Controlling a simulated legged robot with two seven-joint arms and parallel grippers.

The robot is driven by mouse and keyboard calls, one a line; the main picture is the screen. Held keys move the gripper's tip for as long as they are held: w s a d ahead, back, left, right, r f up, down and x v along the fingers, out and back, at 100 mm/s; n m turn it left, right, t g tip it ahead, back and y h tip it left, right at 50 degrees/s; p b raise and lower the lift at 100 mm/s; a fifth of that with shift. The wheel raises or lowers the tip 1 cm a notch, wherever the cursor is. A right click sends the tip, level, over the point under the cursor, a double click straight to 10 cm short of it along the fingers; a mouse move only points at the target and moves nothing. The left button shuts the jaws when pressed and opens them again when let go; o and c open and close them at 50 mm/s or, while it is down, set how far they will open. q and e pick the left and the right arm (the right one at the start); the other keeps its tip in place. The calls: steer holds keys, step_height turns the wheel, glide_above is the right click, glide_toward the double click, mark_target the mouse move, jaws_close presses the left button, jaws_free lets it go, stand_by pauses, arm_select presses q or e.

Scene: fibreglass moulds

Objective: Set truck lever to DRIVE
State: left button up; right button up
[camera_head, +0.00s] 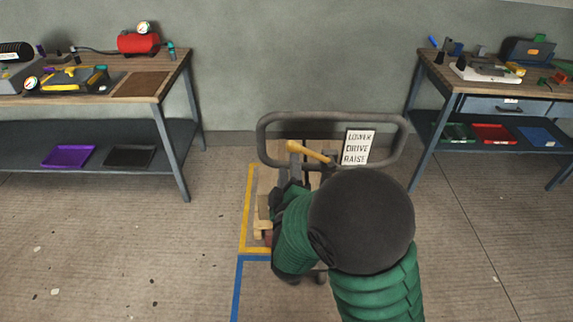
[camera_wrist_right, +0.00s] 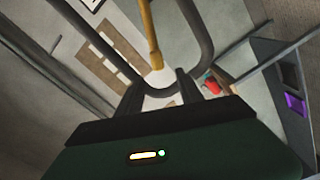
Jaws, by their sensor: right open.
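The truck's grey loop handle (camera_head: 285,119) stands upright in the middle of the head view. A yellow lever (camera_head: 314,152) lies inside the loop, slanting from a knob at upper left down to a dark pivot at right. A white sign (camera_head: 358,147) beside the pivot reads LOWER, DRIVE, RAISE from top to bottom. I cannot tell which setting the lever is at. My right gripper (camera_head: 293,186) is below the lever, partly hidden by my green arm. In the wrist view its open fingers (camera_wrist_right: 159,88) point toward the loop, with the yellow lever (camera_wrist_right: 153,37) beyond them. My left gripper is out of view.
A wooden pallet (camera_head: 262,208) shows by the truck, with yellow floor tape (camera_head: 246,205) along its left. Workbenches stand at left (camera_head: 180,140) and right (camera_head: 424,150). The wall (camera_head: 300,60) is behind the truck. Floor on both sides is mostly open.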

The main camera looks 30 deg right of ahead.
mark_target(289, 150)
steer(key=w+d, duration=0.4)
steer(key=w+d+f+p, duration=0.1)
steer(key=w+d, duration=0.1)
steer(key=d, duration=0.1)
steer(key=shift+w+d, duration=0.1)
steer(key=shift+w, duration=0.25)
steer(key=shift+w+a+r, duration=0.15)
steer(key=shift+a+r, duration=0.1)
steer(key=shift+a, duration=0.4)
steer(key=shift+w+a+r, duration=0.1)
steer(key=shift+a+r, duration=0.15)
steer(key=shift+a, duration=0.35)
steer(key=shift+d+f, duration=0.3)
steer(key=shift+d, duration=0.6)
steer(key=c, duration=0.6)
steer(key=shift+d, duration=0.1)
steer(key=c, duration=0.3)
steer(key=shift+a, duration=0.35)
jaws_close()
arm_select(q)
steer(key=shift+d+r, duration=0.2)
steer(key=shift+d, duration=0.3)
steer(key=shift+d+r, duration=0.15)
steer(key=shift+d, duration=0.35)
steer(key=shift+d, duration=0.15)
arm_select(e)
steer(key=shift+w+a, duration=0.1)
